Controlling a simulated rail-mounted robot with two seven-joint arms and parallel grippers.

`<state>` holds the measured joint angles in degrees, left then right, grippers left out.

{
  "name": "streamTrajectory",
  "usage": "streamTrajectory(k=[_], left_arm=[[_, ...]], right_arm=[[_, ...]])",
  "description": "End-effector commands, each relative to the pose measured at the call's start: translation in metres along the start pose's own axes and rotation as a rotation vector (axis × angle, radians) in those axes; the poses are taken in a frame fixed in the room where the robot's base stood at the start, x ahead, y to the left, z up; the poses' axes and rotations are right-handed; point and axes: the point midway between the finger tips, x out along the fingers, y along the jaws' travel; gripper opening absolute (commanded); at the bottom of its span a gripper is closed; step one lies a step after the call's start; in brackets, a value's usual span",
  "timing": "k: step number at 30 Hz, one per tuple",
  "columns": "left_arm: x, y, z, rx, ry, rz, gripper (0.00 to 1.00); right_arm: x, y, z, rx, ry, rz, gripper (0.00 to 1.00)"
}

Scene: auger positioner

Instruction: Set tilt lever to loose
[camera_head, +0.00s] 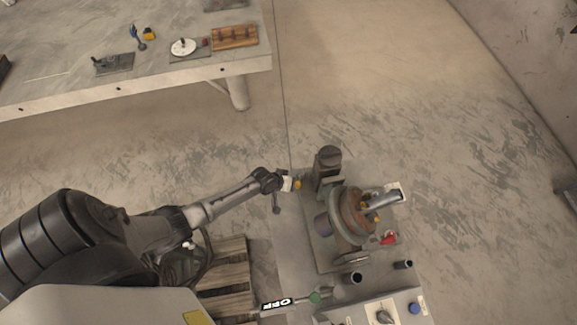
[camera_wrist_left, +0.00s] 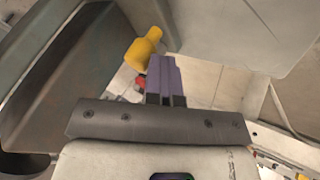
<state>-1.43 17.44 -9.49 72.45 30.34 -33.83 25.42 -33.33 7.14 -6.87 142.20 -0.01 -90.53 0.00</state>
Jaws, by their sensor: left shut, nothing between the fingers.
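The auger positioner (camera_head: 345,215) is a rusty round fixture on a grey base, right of centre in the head view. A yellow knob (camera_head: 297,184), perhaps the tilt lever's end, shows at its left side. In the left wrist view the yellow knob (camera_wrist_left: 143,50) sits just left of the fingertips; I cannot tell whether they touch. My left gripper (camera_head: 290,183) reaches it from the left; in the wrist view its purple fingers (camera_wrist_left: 162,72) are shut and empty. A red part (camera_wrist_left: 138,83) is partly hidden behind them. My right gripper is not in view.
A control panel (camera_head: 380,310) with a knob and blue button stands in front of the positioner. A wooden pallet (camera_head: 228,270) lies to its left. A workbench (camera_head: 160,75) with tools is at the back left. Floor right of the positioner is clear.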

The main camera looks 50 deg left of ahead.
Motion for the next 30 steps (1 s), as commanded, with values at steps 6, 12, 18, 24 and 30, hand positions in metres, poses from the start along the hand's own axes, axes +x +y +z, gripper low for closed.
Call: streamTrajectory(k=[6,12,18,24,30], left_arm=[[0.001,0.006,0.003,0.000,-0.003,0.011,0.00],[-0.006,-0.004,0.004,0.004,-0.005,0.009,0.00],[-0.026,-0.030,0.005,0.011,-0.005,0.006,0.00],[-0.064,-0.029,0.006,0.010,-0.004,0.006,0.00],[-0.095,-0.029,0.006,0.012,-0.003,0.004,0.00]], right_arm=[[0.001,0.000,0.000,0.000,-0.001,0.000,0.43],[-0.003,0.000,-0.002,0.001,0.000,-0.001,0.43],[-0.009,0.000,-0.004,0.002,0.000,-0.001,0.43],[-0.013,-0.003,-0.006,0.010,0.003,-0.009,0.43],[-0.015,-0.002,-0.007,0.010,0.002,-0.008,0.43]])
